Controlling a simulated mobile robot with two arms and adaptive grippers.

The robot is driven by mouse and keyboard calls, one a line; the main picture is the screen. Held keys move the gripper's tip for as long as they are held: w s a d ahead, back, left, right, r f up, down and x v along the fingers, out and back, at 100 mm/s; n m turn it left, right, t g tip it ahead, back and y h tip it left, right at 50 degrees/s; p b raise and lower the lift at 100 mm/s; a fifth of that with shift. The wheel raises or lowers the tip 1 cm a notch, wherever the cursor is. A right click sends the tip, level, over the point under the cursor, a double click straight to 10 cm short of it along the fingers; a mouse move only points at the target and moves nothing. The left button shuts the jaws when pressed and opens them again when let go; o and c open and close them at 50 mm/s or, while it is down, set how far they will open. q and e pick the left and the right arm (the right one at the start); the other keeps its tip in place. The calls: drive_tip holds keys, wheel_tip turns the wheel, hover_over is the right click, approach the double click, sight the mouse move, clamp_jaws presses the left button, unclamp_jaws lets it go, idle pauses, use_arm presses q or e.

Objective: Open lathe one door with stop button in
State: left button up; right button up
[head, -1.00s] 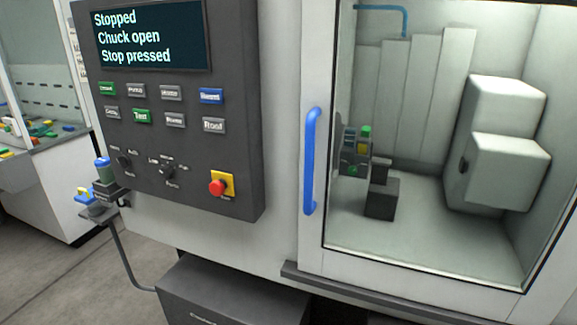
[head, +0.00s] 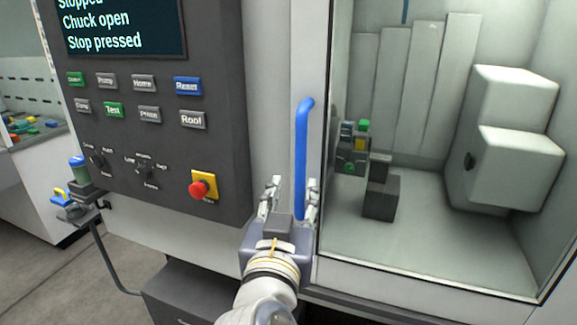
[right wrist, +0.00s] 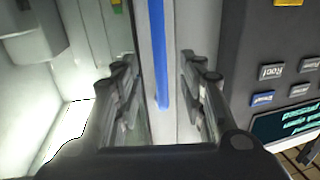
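The blue vertical door handle (head: 301,150) is on the left frame of the lathe's windowed door (head: 313,60), which looks shut. My right gripper (head: 294,186) is at the handle's lower part, with one finger on each side. In the right wrist view the handle (right wrist: 157,40) runs between the open fingers (right wrist: 159,62), with gaps visible on both sides. The red stop button (head: 202,187) sits on a yellow plate on the control panel (head: 225,130). The screen (head: 130,25) reads "Chuck open" and "Stop pressed". My left gripper is out of view.
Through the window a white block-shaped unit (head: 505,165) and a small dark block (head: 381,197) show inside the lathe. A dark box (head: 185,295) stands below the panel. A small shelf with a blue-capped container (head: 79,170) is at the left.

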sight(300, 170)
drive_tip(key=w+p, duration=0.1)
drive_tip(key=w, duration=0.2)
drive_tip(key=w+p, duration=0.1)
drive_tip(key=w, duration=0.2)
drive_tip(key=w+d, duration=0.1)
drive_tip(key=w, duration=0.2)
drive_tip(key=shift+w+d+p, duration=0.1)
drive_tip(key=shift+w+p, duration=0.15)
drive_tip(key=shift+p, duration=0.15)
drive_tip(key=shift+w, duration=0.45)
clamp_jaws()
